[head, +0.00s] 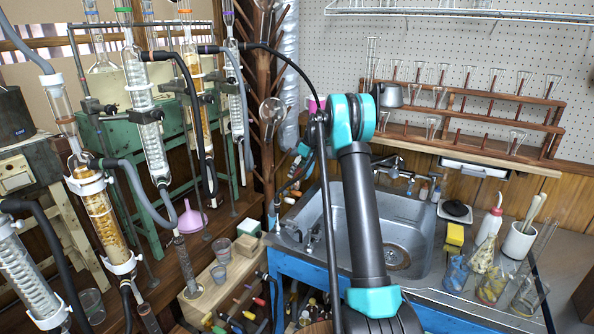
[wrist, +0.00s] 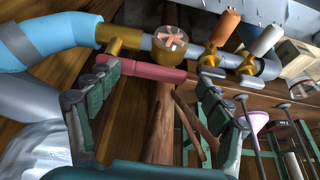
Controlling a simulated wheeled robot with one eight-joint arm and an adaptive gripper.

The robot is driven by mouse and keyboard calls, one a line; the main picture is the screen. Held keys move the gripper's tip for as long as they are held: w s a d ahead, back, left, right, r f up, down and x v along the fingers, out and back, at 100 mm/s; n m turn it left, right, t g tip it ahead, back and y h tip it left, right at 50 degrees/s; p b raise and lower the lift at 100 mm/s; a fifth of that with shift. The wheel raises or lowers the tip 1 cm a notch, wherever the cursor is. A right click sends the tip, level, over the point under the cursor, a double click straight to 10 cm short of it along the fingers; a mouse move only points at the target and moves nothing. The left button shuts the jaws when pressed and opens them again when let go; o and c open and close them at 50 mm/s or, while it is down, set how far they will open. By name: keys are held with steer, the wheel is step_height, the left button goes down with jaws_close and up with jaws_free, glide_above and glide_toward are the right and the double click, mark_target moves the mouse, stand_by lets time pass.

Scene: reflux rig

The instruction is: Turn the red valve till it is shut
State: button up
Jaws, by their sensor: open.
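The red valve's handle (wrist: 150,75), a pinkish-red bar, shows in the wrist view at upper centre. It lies nearly level in the picture, roughly along the pipe, below a brass fitting (wrist: 113,38). My gripper (wrist: 157,78) is open, with one green-and-dark finger on each side of the picture. The left fingertip overlaps the left end of the handle, and the right fingertip is just past its right end. I cannot tell whether either finger touches it. In the head view I cannot make out the handle clearly; my arm blocks much of that area.
Blue pipe wrap (wrist: 50,38) is at left. The sink (head: 405,225) and glassware racks (head: 470,110) stand around my arm.

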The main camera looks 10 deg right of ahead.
steer(key=c, duration=1.7)
